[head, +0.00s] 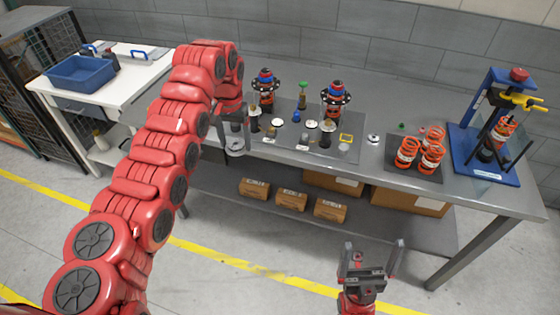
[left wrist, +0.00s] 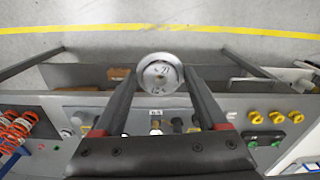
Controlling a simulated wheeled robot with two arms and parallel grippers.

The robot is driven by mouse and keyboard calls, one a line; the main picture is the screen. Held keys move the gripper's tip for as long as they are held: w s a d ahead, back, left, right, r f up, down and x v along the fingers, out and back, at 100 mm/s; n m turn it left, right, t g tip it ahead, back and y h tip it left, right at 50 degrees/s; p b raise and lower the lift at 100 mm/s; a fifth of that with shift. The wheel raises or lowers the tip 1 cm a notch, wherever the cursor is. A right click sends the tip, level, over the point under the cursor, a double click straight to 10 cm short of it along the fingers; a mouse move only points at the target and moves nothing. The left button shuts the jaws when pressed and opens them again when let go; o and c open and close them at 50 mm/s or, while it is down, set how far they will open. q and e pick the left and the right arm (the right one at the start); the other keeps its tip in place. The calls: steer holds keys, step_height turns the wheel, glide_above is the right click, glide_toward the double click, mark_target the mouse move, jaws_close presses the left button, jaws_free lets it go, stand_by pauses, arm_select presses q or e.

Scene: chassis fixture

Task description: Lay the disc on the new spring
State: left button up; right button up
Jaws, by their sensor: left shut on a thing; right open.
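My left gripper (head: 233,133) is shut on a round silver disc (head: 235,148), held in front of the bench's near edge. In the left wrist view the disc (left wrist: 159,75) sits between the fingertips, face toward the camera, with small dark markings. Several orange springs (head: 407,152) stand on a dark mat at the bench's right. Another orange spring (head: 505,127) is in a blue press (head: 492,95) at the far right. I cannot tell which is the new spring. My right gripper (head: 375,250) is open and empty in front of the bench, low in the picture.
White discs (head: 312,124) lie there. A white table with a blue bin (head: 80,73) stands left. Cardboard boxes (head: 292,200) sit on the lower shelf. The floor before the bench is clear.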

arm_select(q)
steer(key=a+r, duration=0.1)
steer(key=w+a+r+n, duration=0.2)
steer(key=a, duration=0.1)
steer(key=shift+r, duration=0.3)
steer(key=shift+w+r, duration=0.1)
steer(key=shift+w, duration=0.05)
steer(key=shift+d+r, duration=0.15)
steer(key=shift+d, duration=0.1)
stand_by(0.3)
steer(key=shift+s, duration=0.2)
steer(key=shift+w, duration=0.15)
stand_by(1.1)
